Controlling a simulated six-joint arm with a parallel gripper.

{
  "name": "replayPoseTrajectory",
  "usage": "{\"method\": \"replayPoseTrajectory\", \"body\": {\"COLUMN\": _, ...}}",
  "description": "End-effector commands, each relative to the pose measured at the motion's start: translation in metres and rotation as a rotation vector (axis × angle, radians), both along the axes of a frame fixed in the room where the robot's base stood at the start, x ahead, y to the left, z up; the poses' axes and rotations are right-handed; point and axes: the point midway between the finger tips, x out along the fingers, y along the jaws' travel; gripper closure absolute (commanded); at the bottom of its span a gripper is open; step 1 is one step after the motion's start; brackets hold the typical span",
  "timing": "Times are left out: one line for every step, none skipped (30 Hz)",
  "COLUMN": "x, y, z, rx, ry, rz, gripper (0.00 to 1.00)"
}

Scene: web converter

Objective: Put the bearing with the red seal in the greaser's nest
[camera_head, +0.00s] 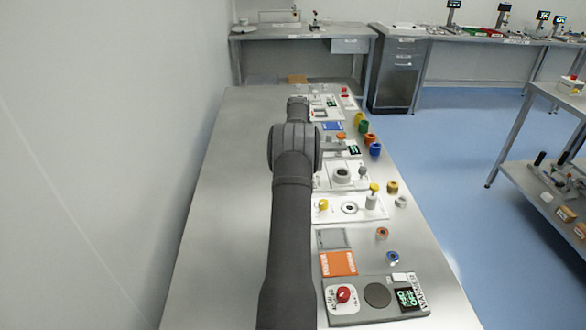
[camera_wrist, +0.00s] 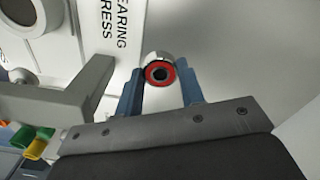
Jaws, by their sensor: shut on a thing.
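A bearing with a red seal (camera_wrist: 159,72) is held between the two blue fingers of my gripper (camera_wrist: 161,80) in the wrist view. Its red ring and dark bore face the camera, and its metal outer ring shows above. In the head view my arm reaches along the bench and hides the held bearing and the fingers. I cannot tell for sure which station is the greaser. A white plate with a round ring opening (camera_head: 349,208) and a yellow-topped post stands mid-bench.
A white panel marked as bearing press (camera_wrist: 100,30) and a grey bracket (camera_wrist: 70,95) are left of my gripper. An orange-centred ring (camera_head: 382,233) and a blue ring (camera_head: 393,257) lie at the bench's right. The bench's left side (camera_head: 225,210) is clear.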

Motion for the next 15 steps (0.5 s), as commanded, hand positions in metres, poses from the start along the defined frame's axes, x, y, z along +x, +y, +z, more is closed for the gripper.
{"method": "replayPoseTrajectory", "body": {"x": 0.005, "y": 0.006, "z": -0.005, "rx": 0.000, "ry": 0.000, "rz": 0.001, "gripper": 0.86}}
{"method": "replayPoseTrajectory", "body": {"x": 0.007, "y": 0.009, "z": -0.007, "rx": 0.000, "ry": -0.001, "rz": 0.000, "gripper": 0.86}}
{"method": "replayPoseTrajectory", "body": {"x": 0.009, "y": 0.012, "z": -0.009, "rx": 0.000, "ry": -0.001, "rz": -0.001, "gripper": 0.86}}
{"method": "replayPoseTrajectory", "body": {"x": 0.011, "y": 0.014, "z": -0.010, "rx": 0.000, "ry": -0.001, "rz": -0.001, "gripper": 0.86}}
{"method": "replayPoseTrajectory", "body": {"x": 0.012, "y": 0.015, "z": -0.012, "rx": 0.000, "ry": -0.001, "rz": -0.001, "gripper": 0.86}}
{"method": "replayPoseTrajectory", "body": {"x": 0.012, "y": 0.017, "z": -0.012, "rx": 0.000, "ry": -0.001, "rz": -0.001, "gripper": 0.86}}
{"method": "replayPoseTrajectory", "body": {"x": 0.013, "y": 0.017, "z": -0.013, "rx": 0.000, "ry": -0.001, "rz": -0.001, "gripper": 0.86}}
{"method": "replayPoseTrajectory", "body": {"x": 0.013, "y": 0.018, "z": -0.014, "rx": 0.000, "ry": 0.000, "rz": -0.001, "gripper": 0.86}}
{"method": "replayPoseTrajectory", "body": {"x": 0.013, "y": 0.018, "z": -0.017, "rx": 0.000, "ry": 0.000, "rz": -0.001, "gripper": 0.86}}
{"method": "replayPoseTrajectory", "body": {"x": 0.013, "y": 0.018, "z": -0.020, "rx": 0.000, "ry": 0.000, "rz": -0.001, "gripper": 0.86}}
{"method": "replayPoseTrajectory", "body": {"x": 0.013, "y": 0.018, "z": -0.024, "rx": 0.000, "ry": 0.000, "rz": -0.001, "gripper": 0.86}}
{"method": "replayPoseTrajectory", "body": {"x": 0.013, "y": 0.018, "z": -0.030, "rx": 0.000, "ry": 0.002, "rz": -0.001, "gripper": 0.86}}
{"method": "replayPoseTrajectory", "body": {"x": 0.012, "y": 0.018, "z": -0.035, "rx": 0.000, "ry": 0.002, "rz": -0.001, "gripper": 0.86}}
{"method": "replayPoseTrajectory", "body": {"x": 0.012, "y": 0.018, "z": -0.040, "rx": 0.000, "ry": 0.002, "rz": -0.001, "gripper": 0.86}}
{"method": "replayPoseTrajectory", "body": {"x": 0.013, "y": 0.018, "z": -0.045, "rx": 0.000, "ry": 0.001, "rz": -0.001, "gripper": 0.86}}
